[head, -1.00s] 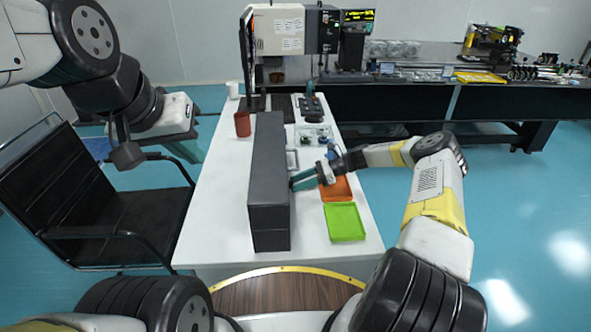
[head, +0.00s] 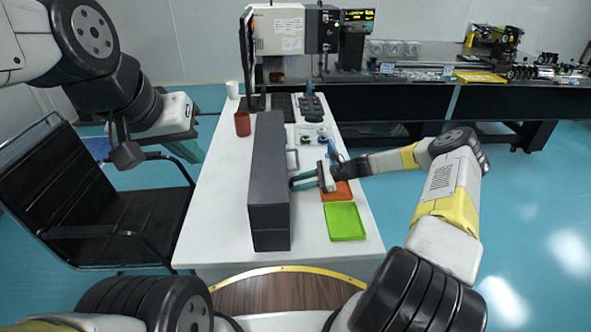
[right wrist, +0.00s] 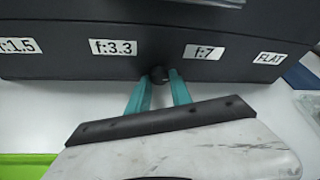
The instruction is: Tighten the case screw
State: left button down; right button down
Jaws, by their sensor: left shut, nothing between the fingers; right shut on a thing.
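The case (head: 270,190) is a long dark grey box standing on the white table, with a handle on its right side. In the right wrist view the case wall (right wrist: 130,69) carries the labels f:1.5, f:3.3, f:7 and FLAT. A small round black case screw (right wrist: 159,75) shows at that wall, between f:3.3 and f:7. My right gripper (right wrist: 160,79) is shut on it with its teal fingertips on either side. In the head view my right gripper (head: 292,183) is against the case's right side. My left gripper (head: 190,150) is shut and empty, left of the table.
An orange tray (head: 342,194) and a green tray (head: 345,222) lie right of the case. A brown cup (head: 242,124), a white cup (head: 232,90) and a monitor stand farther back. A black chair (head: 95,200) is at the left.

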dwell(0.3)
jog(key=c, duration=1.1)
grip_release()
jog(key=shift+c, duration=0.2)
jog(key=shift+d, duration=0.1)
jog(key=v, duration=0.7)
jog(key=shift+s+d+r, duration=0.1)
jog(key=shift+d, duration=0.2)
